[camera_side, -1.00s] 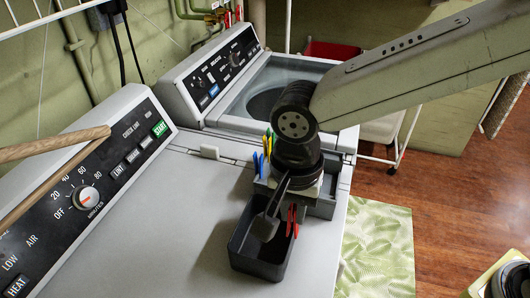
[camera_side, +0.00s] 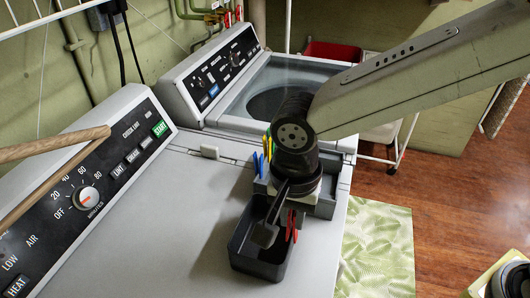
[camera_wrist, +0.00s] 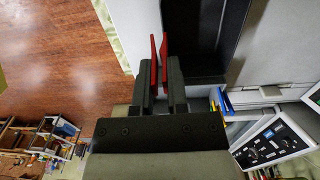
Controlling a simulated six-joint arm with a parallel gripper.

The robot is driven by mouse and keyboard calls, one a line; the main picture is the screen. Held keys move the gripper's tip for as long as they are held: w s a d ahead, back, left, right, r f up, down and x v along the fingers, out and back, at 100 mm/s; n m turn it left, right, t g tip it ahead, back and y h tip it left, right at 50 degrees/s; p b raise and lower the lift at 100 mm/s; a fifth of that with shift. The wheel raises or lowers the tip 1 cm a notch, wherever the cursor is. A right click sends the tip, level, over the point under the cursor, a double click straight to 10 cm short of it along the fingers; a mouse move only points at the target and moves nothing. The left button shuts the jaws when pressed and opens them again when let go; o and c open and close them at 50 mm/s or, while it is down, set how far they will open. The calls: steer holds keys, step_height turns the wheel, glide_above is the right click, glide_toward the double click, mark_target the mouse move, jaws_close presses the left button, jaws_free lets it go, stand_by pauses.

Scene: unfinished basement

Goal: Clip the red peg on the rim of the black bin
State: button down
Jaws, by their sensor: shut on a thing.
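The black bin (camera_side: 258,272) stands on the dryer top in the side view; its wall also shows in the wrist view (camera_wrist: 235,35). My gripper (camera_wrist: 160,75) is shut on the red peg (camera_wrist: 153,52), which points out past the fingertips. In the side view the red peg (camera_side: 291,224) hangs downward at the bin's right wall. In the wrist view one prong is left of the bin and the other overlaps its left edge. I cannot tell whether the rim is between the prongs. My wrist hides the peg's upper part in the side view.
A grey container (camera_side: 326,208) stands behind the bin, with blue, yellow and green pegs (camera_side: 261,160) along its left side. The dryer top (camera_side: 165,235) left of the bin is clear. The dryer's edge drops to the floor close on the right.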

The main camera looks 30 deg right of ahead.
steer(key=shift+f, duration=2.45)
steer(key=shift+f, duration=0.25)
steer(key=c, duration=0.6)
jaws_free()
steer(key=shift+o, duration=0.2)
step_height(320, 180, up, 8)
steer(key=shift+w+f, duration=0.1)
